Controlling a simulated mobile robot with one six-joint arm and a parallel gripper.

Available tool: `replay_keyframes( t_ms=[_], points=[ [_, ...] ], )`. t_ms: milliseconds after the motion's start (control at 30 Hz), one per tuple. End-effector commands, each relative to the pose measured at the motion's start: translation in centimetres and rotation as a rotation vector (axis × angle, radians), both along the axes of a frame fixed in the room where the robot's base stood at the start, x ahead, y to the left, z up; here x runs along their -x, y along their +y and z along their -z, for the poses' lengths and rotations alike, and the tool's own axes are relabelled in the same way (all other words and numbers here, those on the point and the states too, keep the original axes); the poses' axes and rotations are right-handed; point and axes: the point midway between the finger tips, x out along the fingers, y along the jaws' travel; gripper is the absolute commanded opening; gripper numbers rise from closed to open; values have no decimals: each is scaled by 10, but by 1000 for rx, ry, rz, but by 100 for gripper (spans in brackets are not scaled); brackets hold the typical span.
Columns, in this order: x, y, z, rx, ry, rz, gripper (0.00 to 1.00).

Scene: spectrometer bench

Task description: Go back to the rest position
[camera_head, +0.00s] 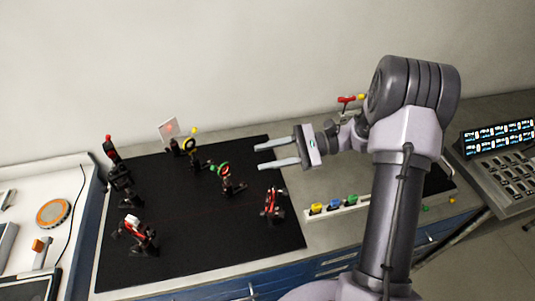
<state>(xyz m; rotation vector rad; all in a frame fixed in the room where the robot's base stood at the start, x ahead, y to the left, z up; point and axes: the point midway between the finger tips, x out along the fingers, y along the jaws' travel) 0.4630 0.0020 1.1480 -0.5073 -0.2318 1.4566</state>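My gripper (271,154) is open and empty, with its two grey fingers apart and pointing left. It is raised above the right part of the black optical board (190,249). My arm bends down from the right side of the view and hides part of the bench behind it. On the board stand several small dark mounts, among them one with a green ring (220,168), one with a yellow ring (189,145), one with a red and white top (134,226) and a red and black one (272,204).
A white screen (170,130) with a red spot stands at the board's back. A white strip with coloured blocks (336,206) lies right of the board. A control panel (500,150) is at far right. An orange disc (53,213) lies on the white table at left.

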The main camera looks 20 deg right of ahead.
Motion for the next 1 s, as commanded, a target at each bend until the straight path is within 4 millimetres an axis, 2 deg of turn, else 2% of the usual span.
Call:
replay_keyframes(
  t_ms=[267, 367, 467, 533, 600, 700, 833, 1000],
  points=[
    [0, 1, 0, 0, 0, 0, 35],
    [7, 9, -4, 50, -15, -36, 35],
    [41, 36, -13, 245, -74, -158, 35],
    [78, 55, -16, 448, -145, -256, 35],
    [115, 63, -14, 658, -238, -327, 35],
    [159, 62, -7, 938, -409, -371, 35],
    [192, 49, 1, 1211, -645, -344, 35],
    [206, 39, 1, 1371, -839, -277, 35]
  ],
)
